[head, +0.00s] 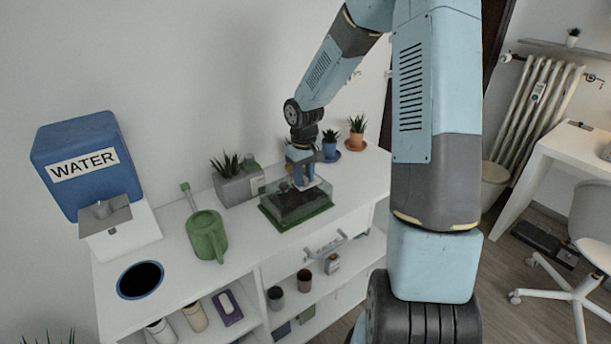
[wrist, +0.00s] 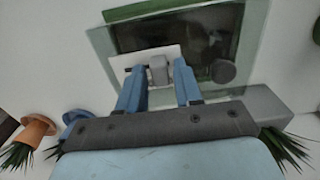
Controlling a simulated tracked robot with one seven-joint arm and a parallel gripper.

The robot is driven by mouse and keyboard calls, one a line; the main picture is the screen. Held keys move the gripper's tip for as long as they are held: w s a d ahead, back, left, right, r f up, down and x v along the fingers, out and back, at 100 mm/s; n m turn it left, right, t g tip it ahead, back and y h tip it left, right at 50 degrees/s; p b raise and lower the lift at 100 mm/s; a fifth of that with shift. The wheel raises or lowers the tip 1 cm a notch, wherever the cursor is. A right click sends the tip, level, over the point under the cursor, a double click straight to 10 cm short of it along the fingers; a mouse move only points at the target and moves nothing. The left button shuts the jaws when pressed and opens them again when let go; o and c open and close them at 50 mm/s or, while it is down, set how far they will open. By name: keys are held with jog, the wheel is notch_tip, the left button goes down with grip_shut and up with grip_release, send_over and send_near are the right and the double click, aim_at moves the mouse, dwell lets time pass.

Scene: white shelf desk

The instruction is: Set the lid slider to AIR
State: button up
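The clear lid of the planter box (head: 271,188) sits over dark soil on a green tray (head: 305,220) on the white desk. In the wrist view, the lid (wrist: 258,40) fills the upper middle. A grey slider knob (wrist: 159,72) stands on a white plate (wrist: 174,50) on the lid. My gripper (wrist: 159,80) is open, its two blue fingers on either side of the knob with small gaps showing. In the head view, my gripper (head: 302,178) points down at the lid and hides the slider. No AIR marking is readable.
A grey planter (head: 238,187) stands just behind the box, and small potted plants (head: 357,138) stand to its right. A green watering can (head: 206,237) and a blue WATER dispenser (head: 88,185) are on the left. A round dark knob (wrist: 223,72) is right of the slider.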

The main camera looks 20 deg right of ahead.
grip_shut()
jog(key=shift+w, duration=0.1)
dwell(0.4)
